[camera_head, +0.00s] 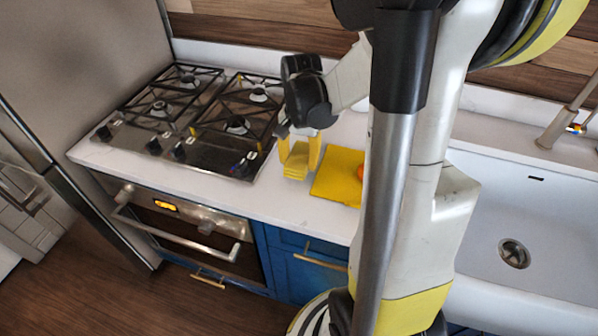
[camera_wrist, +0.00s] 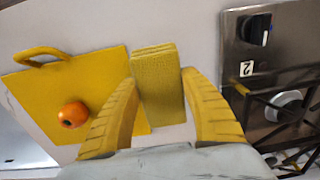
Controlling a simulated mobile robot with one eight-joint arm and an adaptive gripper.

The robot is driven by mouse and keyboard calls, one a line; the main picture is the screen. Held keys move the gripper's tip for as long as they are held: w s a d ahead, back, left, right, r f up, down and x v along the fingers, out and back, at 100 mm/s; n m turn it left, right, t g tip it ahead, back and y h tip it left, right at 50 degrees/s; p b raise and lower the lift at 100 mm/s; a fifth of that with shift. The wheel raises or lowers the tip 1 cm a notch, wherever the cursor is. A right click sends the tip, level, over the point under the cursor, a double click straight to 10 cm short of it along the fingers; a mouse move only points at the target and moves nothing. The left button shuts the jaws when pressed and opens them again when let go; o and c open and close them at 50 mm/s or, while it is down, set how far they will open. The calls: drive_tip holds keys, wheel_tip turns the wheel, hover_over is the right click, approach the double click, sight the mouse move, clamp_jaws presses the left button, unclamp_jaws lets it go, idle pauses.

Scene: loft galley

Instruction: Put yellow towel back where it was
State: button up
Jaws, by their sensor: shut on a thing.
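The folded yellow towel (camera_head: 296,168) is between the two yellow fingers of my gripper (camera_head: 299,150), over the white counter just right of the stove. In the wrist view the towel (camera_wrist: 158,85) stands out beyond the fingertips of my gripper (camera_wrist: 160,88), which is shut on it. I cannot tell whether the towel's underside touches the counter.
A yellow cutting board (camera_head: 336,178) with a handle lies right of the towel, with an orange (camera_wrist: 73,114) on it. The gas stove (camera_head: 190,115) is close on the left. The white sink (camera_head: 535,225) is at the right, partly behind my arm.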

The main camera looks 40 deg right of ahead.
drive_tip(key=shift+f+b, duration=0.75)
drive_tip(key=shift+f, duration=1.1)
drive_tip(key=shift+f, duration=0.15)
drive_tip(key=o, duration=1.3)
